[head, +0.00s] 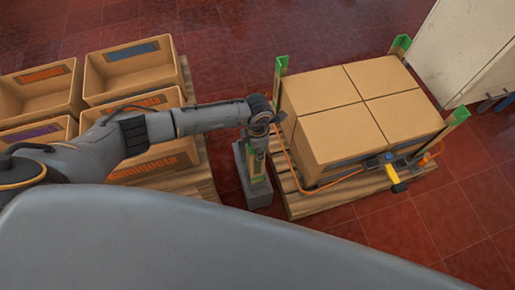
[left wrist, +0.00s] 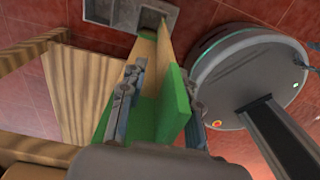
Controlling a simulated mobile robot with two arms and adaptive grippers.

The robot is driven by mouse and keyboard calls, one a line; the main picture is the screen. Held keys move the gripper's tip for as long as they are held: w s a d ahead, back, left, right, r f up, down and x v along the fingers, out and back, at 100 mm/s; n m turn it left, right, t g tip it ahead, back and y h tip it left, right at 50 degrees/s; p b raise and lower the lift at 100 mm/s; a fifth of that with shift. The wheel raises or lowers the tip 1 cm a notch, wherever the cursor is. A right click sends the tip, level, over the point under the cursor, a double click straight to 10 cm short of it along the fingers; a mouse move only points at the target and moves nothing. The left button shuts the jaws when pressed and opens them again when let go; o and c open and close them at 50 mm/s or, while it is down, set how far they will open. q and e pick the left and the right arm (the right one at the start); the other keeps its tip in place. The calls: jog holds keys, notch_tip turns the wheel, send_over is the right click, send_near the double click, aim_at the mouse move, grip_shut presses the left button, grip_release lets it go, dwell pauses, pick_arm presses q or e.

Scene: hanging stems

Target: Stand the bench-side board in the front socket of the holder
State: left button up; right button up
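The grey holder (head: 259,199) stands on the floor between the two pallets; it also shows at the top of the left wrist view (left wrist: 181,18), with an empty socket (left wrist: 100,11) beside the board's. The bench-side board, an angled strip with a green end and tan length (left wrist: 174,108), stands about upright. Its far end appears to sit in the holder's front socket; the exact depth is hidden. In the head view its lower part (head: 257,170) shows below my gripper. My left gripper (left wrist: 162,98) is around the green end, its fingers apart with visible gaps. My right gripper is in neither view.
A pallet (head: 312,203) with stacked cartons (head: 350,105) stands right of the holder, with green-ended boards at its corners (head: 401,45) and an orange strap with a buckle (head: 392,172). Crates (head: 130,75) on another pallet (head: 205,172) stand left. Open red floor lies at the front right.

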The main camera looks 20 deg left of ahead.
pick_arm(q)
notch_tip(320, 180, up, 8)
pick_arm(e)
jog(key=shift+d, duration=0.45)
pick_arm(q)
jog(key=shift+r, duration=0.15)
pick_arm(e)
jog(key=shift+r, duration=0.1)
